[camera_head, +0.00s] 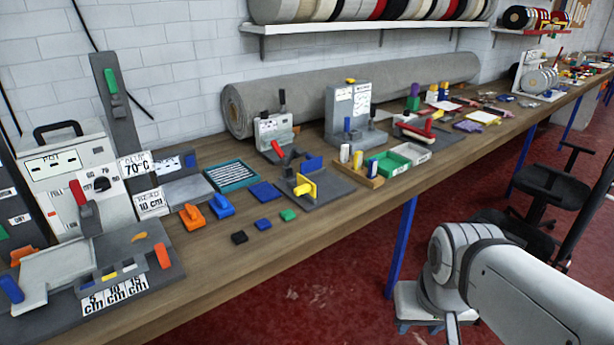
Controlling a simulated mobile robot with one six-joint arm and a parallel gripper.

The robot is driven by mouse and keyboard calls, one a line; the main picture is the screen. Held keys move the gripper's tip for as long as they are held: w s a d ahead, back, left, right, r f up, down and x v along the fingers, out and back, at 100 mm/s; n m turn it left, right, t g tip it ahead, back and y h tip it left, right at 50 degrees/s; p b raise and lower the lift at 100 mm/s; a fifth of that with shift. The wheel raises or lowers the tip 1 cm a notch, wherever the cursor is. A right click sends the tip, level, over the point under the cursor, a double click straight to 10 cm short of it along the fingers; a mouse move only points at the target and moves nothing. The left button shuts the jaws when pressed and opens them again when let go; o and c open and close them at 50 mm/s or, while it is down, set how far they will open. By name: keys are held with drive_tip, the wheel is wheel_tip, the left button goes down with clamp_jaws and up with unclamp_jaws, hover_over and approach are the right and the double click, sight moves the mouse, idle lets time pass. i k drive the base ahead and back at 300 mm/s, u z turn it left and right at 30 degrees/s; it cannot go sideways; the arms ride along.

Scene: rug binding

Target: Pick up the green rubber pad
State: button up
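The green rubber pad (288,215) is a small flat green block. It lies on the wooden bench near its front edge, at the right end of a short row with a blue pad (264,224) and a black pad (239,237). Nothing covers it, and the pads lie apart from one another. My white arm reaches in from the lower right, over the floor in front of the bench and well away from the pad. I cannot make out my gripper's fingertips.
A grey machine (95,180) fills the left. A black chair (545,195) stands on the red floor.

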sight(287, 215)
drive_tip(key=u, duration=0.35)
drive_tip(key=i, duration=1.2)
drive_tip(key=u, duration=0.9)
drive_tip(key=k, duration=0.65)
drive_tip(key=u, duration=0.2)
drive_tip(key=i, duration=0.75)
drive_tip(key=z, duration=0.1)
